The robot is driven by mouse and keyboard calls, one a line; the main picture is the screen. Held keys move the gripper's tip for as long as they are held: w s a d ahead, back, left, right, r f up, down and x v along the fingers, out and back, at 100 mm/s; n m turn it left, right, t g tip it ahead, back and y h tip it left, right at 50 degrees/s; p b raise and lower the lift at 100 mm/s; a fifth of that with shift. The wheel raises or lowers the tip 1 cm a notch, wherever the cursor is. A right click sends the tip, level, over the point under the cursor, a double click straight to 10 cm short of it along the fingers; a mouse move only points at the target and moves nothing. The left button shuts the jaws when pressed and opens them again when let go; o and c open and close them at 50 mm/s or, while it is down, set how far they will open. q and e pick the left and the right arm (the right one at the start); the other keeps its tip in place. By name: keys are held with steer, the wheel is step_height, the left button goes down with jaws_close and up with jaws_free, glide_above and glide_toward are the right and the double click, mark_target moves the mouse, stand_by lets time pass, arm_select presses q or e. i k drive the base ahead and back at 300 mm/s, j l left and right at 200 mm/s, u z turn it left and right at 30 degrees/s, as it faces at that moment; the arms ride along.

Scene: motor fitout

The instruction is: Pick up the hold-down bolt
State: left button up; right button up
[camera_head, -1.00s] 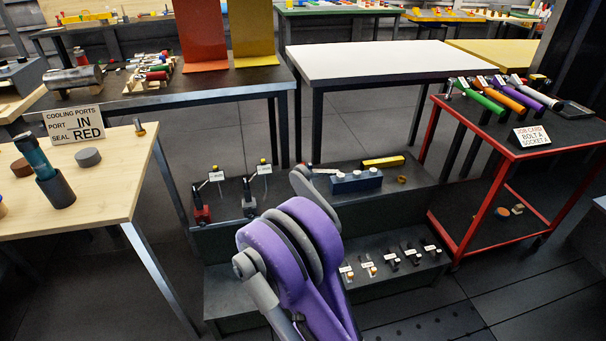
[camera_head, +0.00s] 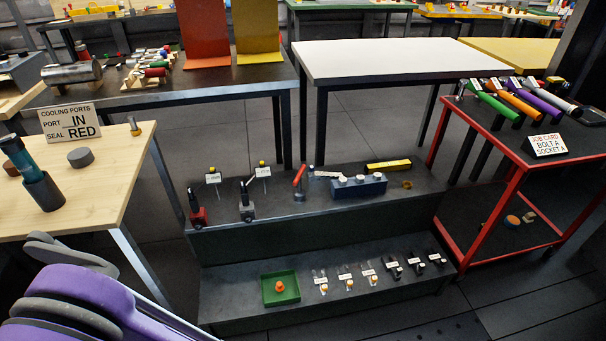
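On the lower dark step (camera_head: 225,301), several small labelled bolt-like pieces stand in a row. Three on the left, such as this piece with a pale and orange end (camera_head: 323,288), differ from the black pieces (camera_head: 397,272) on the right. Their labels are too small to read, so I cannot tell which is the hold-down bolt. A job card (camera_head: 547,144) on the red cart reads "BOLT A, SOCKET A". One of my purple arms shows at the lower left, far from the row. Neither gripper shows.
A green tray (camera_head: 268,298) with an orange piece sits left of the row. The upper step (camera_head: 330,215) carries a blue block (camera_head: 358,187) and red and grey devices. Coloured-handled tools (camera_head: 540,99) lie on the red cart (camera_head: 507,203). A wooden table (camera_head: 100,185) stands left.

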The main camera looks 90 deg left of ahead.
mark_target(360, 178)
steer(key=i+j+u, duration=0.1)
steer(key=j+u, duration=0.15)
steer(key=u, duration=0.25)
steer(key=i+j+u, duration=0.2)
steer(key=u, duration=0.25)
steer(key=i+j+u, duration=0.15)
steer(key=u, duration=0.35)
steer(key=i+j+u, duration=0.1)
steer(key=i, duration=0.3)
steer(key=i+j+u, duration=0.15)
steer(key=i, duration=0.25)
